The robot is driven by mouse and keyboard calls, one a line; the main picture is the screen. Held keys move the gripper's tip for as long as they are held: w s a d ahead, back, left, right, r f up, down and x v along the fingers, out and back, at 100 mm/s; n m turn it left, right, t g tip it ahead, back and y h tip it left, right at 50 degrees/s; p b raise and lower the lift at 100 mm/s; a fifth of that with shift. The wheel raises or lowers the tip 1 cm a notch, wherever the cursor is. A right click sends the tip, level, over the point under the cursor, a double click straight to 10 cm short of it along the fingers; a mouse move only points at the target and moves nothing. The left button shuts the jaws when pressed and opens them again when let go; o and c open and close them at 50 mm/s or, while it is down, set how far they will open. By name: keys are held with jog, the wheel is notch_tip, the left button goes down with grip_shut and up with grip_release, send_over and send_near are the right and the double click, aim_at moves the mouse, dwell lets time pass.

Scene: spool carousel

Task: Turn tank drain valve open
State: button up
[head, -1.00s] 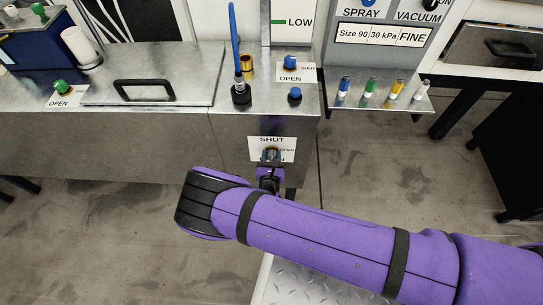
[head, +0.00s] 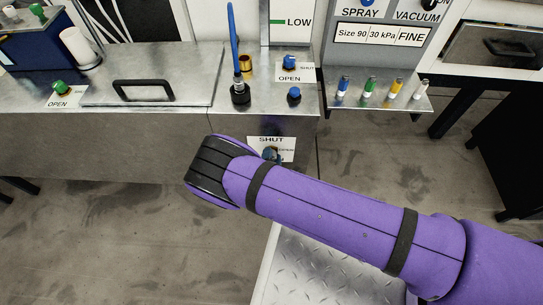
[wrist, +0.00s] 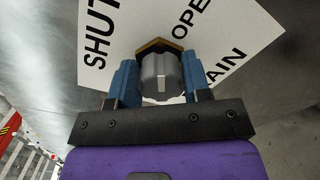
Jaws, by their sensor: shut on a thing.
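The tank drain valve is a grey ribbed knob (wrist: 162,76) on a brass hexagonal base, in front of a white label (wrist: 225,40) reading SHUT, OPEN and part of DRAIN. My gripper (wrist: 160,82) has its blue fingers on either side of the knob, shut on it. A pale mark shows on the knob's lower right side in the wrist view, and the label looks tilted there. In the head view the label (head: 286,143) is on the tank's front face (head: 170,145), and my purple arm hides much of the valve and gripper.
On the tank top are a black lid handle (head: 143,90), a blue-handled tool (head: 238,75), a blue knob with an OPEN/SHUT label (head: 289,63) and another blue knob (head: 294,95).

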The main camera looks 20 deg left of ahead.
jog(key=m, duration=0.5)
jog(key=shift+s+f, duration=0.1)
jog(key=shift+f, duration=0.05)
jog(key=shift+m, duration=0.3)
dwell(0.3)
jog(key=o, duration=0.9)
